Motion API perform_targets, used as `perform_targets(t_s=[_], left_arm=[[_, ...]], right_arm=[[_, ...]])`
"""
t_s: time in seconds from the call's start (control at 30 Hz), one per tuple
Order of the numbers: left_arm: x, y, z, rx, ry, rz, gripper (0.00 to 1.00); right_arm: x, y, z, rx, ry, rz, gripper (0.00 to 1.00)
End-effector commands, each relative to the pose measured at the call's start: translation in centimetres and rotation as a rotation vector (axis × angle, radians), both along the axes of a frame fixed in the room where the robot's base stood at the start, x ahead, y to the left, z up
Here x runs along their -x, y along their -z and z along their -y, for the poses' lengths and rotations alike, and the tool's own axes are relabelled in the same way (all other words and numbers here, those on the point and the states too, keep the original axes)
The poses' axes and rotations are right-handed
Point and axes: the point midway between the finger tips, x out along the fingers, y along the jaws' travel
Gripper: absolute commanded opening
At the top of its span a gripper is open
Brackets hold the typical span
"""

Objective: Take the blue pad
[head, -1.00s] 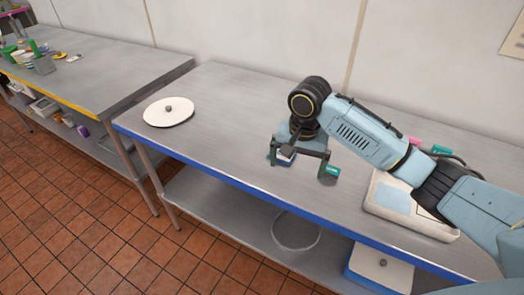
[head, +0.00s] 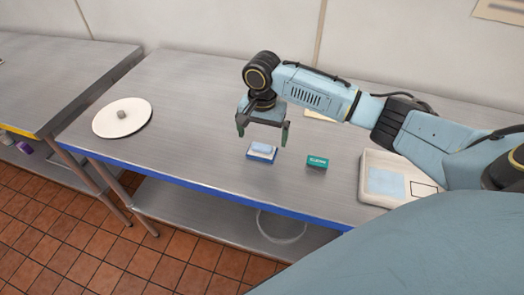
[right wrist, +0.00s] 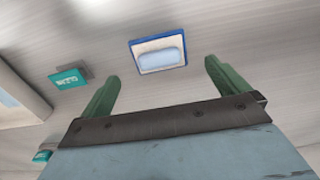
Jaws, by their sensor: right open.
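A small blue-edged block with a pale blue, rounded top, which looks like the blue pad (head: 262,149), lies on the steel table. It also shows in the right wrist view (right wrist: 158,57), just beyond the space between the fingers. My right gripper (head: 263,136) is open and empty, its two green fingers apart above and slightly behind the pad in the head view. In the right wrist view the fingers (right wrist: 162,75) stand either side of the pad's line, not visibly touching it. My left gripper is not in view.
A green box (head: 317,163) lies right of the pad. A white tray (head: 374,157) with a pale blue square sits farther right. A round white lid (head: 108,131) lies at the left. The steel tabletop (head: 190,120) between lid and pad is clear.

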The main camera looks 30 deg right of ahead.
Motion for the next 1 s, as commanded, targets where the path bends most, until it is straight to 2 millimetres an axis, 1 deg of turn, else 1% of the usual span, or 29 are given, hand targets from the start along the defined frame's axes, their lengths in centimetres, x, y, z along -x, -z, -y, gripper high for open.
perform_targets(t_s=[0.2,0.3,0.4,0.6,0.63,0.9,0.97,1.0], left_arm=[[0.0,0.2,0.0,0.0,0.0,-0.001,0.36],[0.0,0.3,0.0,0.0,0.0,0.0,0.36],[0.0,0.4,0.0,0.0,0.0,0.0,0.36],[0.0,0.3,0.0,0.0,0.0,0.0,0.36],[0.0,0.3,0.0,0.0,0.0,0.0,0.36],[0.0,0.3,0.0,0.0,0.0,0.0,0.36],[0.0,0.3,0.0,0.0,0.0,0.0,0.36],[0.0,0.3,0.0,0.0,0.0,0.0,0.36]], right_arm=[[0.6,3.2,-0.3,0.001,0.0,-0.004,1.0],[0.5,4.4,-0.3,0.001,0.0,-0.002,1.0],[0.5,5.0,-0.3,0.001,-0.001,-0.001,1.0],[0.5,5.0,-0.3,0.001,-0.002,0.0,1.0],[0.5,5.0,-0.3,0.001,-0.002,0.0,0.99],[0.5,5.0,-0.3,0.001,-0.001,0.0,0.63],[0.5,5.0,-0.3,0.001,-0.001,0.0,0.56],[0.5,4.9,-0.3,0.001,-0.001,0.001,0.54]])
